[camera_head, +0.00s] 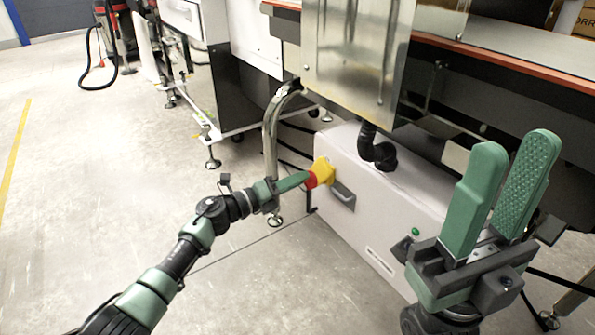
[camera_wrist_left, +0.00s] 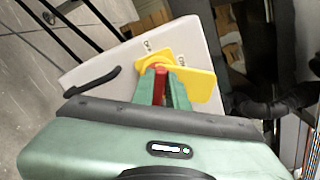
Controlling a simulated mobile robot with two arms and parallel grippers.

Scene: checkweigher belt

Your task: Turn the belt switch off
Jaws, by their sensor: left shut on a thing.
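The belt switch is a red handle on a yellow plate (camera_head: 324,168), on the left end of a white control box (camera_head: 385,215). My left gripper (camera_head: 307,180) reaches in from the left and is shut on the red handle. In the left wrist view the red handle (camera_wrist_left: 160,84) sits between the two green fingers, in front of the yellow plate (camera_wrist_left: 196,82). The fingers hide part of the handle, and its exact angle is hard to tell. My right gripper (camera_head: 507,200) points up at the right, open and empty, its fingers apart.
A bent metal leg (camera_head: 272,130) stands close behind my left gripper.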

